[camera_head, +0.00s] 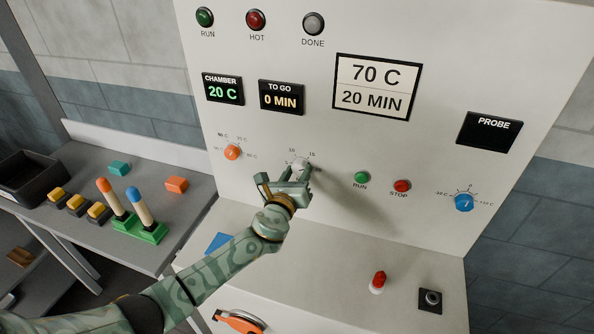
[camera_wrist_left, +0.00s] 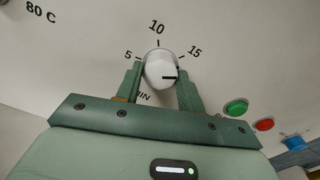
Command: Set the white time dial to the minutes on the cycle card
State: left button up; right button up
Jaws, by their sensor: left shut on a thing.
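The white time dial (camera_head: 299,163) sits on the panel, largely hidden by my left gripper in the head view. In the left wrist view the dial (camera_wrist_left: 159,64) stands between the two fingers, its dark mark pointing right, below the 15 tick. The numbers 5, 10 and 15 show around it; any further number is hidden by the right-hand finger. My left gripper (camera_head: 290,178) is shut on the dial; it also shows in the left wrist view (camera_wrist_left: 160,82). The cycle card (camera_head: 377,87) reads 70 C, 20 MIN. My right gripper is not in view.
The orange dial (camera_head: 232,152) is left of the white one; green RUN (camera_head: 361,178) and red STOP (camera_head: 402,186) buttons are to its right. The TO GO display (camera_head: 282,97) reads 0 MIN. A blue dial (camera_head: 464,202) is far right. A side table (camera_head: 190,205) holds blocks.

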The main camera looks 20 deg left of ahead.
pick_arm(q)
jog(key=m+p, duration=0.1)
jog(key=m, duration=0.2)
jog(key=shift+f+m, duration=0.1)
jog(key=shift+m, duration=0.3)
jog(key=shift+s+m+p, duration=0.1)
jog(key=shift+m+p, duration=0.85)
jog(key=shift+m, duration=0.95)
jog(key=shift+f, duration=0.1)
jog(key=o, duration=0.9)
jog(key=shift+o, duration=0.4)
jog(key=s+p, duration=0.1)
jog(key=s, duration=1.5)
jog(key=shift+s+a, duration=0.15)
jog(key=shift+a, duration=0.2)
